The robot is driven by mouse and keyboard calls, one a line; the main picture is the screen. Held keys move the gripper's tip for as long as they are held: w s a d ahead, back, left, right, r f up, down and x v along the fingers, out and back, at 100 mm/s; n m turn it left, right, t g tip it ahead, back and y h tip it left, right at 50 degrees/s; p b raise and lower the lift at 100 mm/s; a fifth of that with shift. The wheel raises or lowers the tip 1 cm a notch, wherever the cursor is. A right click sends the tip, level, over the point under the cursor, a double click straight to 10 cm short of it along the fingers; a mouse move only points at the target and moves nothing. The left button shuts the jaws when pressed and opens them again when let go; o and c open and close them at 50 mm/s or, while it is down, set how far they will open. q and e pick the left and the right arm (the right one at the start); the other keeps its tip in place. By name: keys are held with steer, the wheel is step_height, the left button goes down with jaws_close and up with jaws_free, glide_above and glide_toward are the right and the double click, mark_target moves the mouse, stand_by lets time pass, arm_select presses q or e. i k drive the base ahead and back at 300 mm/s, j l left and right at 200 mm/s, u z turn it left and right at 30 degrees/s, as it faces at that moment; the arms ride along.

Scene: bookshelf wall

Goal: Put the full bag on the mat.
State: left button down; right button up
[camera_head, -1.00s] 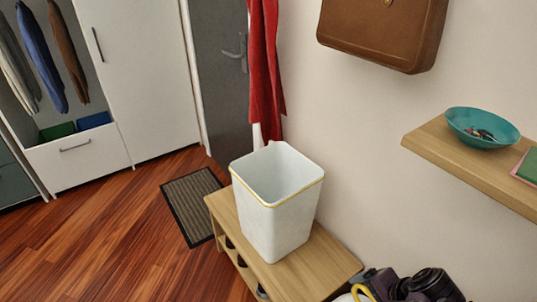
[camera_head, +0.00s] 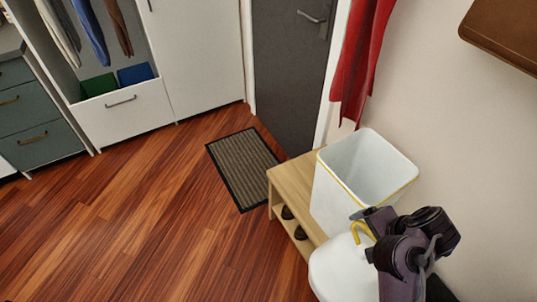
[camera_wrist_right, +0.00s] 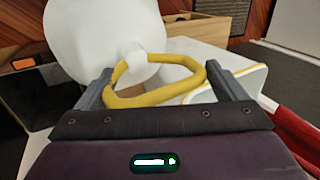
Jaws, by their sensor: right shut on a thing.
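The full bag (camera_head: 340,272) is white and round with a yellow loop (camera_head: 361,232) on top. It hangs low at the bottom of the head view, in front of the bench and bin. My right gripper (camera_head: 366,219) is shut on the loop. In the right wrist view the loop (camera_wrist_right: 150,98) lies between the fingers and the white bag (camera_wrist_right: 105,45) hangs beyond. The mat (camera_head: 243,167) is dark-bordered and ribbed, flat on the floor before the grey door, left of the bench, with nothing on it. My left gripper is not in view.
A red coat (camera_head: 360,65) hangs above. A brown bag (camera_head: 505,38) is on the wall. The wood floor (camera_head: 170,215) left of the mat is clear.

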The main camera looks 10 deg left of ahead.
mark_target(251, 166)
steer(key=i+j+u, duration=0.2)
steer(key=i+j, duration=0.7)
steer(key=i, duration=0.25)
steer(key=i+j, duration=0.25)
steer(key=i, duration=0.25)
steer(key=z, duration=0.05)
